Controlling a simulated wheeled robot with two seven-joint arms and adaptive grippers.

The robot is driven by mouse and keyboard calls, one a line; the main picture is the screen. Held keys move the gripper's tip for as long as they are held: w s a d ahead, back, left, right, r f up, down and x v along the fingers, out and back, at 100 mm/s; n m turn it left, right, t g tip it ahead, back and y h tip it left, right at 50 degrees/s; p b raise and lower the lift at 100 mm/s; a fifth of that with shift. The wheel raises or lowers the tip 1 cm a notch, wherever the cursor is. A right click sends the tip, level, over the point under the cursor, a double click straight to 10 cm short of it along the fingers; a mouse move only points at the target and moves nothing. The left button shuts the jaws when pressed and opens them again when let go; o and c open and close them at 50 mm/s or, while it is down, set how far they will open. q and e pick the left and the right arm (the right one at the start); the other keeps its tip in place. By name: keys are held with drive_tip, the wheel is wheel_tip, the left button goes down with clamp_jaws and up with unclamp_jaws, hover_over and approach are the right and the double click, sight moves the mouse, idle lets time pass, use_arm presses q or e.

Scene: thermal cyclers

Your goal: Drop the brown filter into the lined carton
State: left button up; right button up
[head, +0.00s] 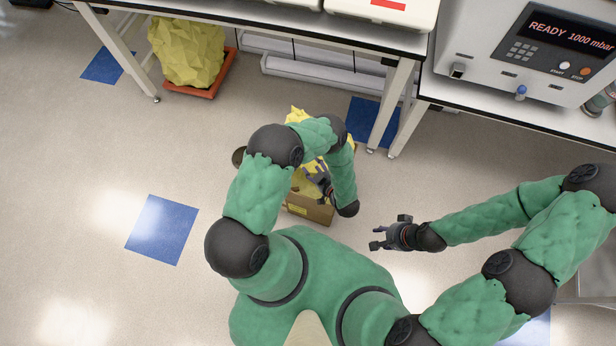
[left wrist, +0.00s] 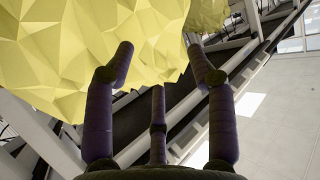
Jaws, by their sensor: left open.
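The brown carton (head: 308,209) stands on the floor, with a crumpled yellow liner (head: 298,117) showing above its rim. My left arm crosses over it and hides much of its opening. My left gripper (head: 318,183) is at the carton's opening, over the liner. In the left wrist view its fingers (left wrist: 160,75) are spread, with nothing between them, close to the yellow liner (left wrist: 90,50). I cannot make out the brown filter in either view. My right gripper (head: 384,233) is to the right of the carton, apart from it, with fingers spread and empty.
A dark round thing (head: 239,156) shows left of the carton, partly behind my arm. Bench legs (head: 391,110) stand behind the carton. Floor at left is clear.

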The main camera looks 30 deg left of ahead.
use_arm(q)
drive_tip(key=shift+v, duration=2.9)
drive_tip(key=shift+w, duration=0.1)
